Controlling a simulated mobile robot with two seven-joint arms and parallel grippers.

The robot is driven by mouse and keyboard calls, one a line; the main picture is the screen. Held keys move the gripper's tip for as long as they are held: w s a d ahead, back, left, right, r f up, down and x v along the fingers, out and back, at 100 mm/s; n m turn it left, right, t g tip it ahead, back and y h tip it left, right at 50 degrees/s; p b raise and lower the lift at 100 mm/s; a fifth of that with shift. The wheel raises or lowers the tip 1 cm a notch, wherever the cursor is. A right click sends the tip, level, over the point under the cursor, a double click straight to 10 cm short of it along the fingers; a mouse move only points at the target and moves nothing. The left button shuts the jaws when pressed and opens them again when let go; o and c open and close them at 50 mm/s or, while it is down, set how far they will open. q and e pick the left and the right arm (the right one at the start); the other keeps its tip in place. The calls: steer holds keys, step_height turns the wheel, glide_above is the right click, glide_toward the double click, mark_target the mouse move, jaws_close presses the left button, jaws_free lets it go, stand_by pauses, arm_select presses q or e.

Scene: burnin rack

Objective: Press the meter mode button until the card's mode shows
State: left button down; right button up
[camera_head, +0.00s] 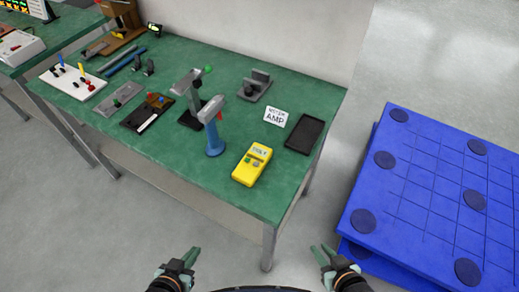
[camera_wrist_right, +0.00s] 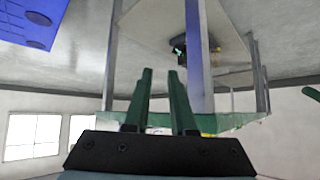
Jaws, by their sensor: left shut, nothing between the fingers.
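The yellow meter (camera_head: 245,177) lies near the front right of the green bench. Its small pale display carries dark text that looks like VOLT, but it is too small to be sure. Small buttons sit below the display; I cannot tell which is the mode button. The white card (camera_head: 276,117) behind the meter reads METER AMP. My left gripper (camera_head: 194,252) is shut and empty, in front of the bench and away from the meter. My right gripper (camera_head: 322,250) is open and empty, also short of the bench; its two separated fingers show in the right wrist view (camera_wrist_right: 160,72).
A blue-handled tool stand (camera_head: 214,140) stands left of the meter, and a black tray (camera_head: 304,134) lies right of the card. Several boards and fixtures fill the left of the green bench (camera_head: 215,185). Blue pallets (camera_head: 430,190) stand on the floor at the right.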

jaws_close()
stand_by(0.8)
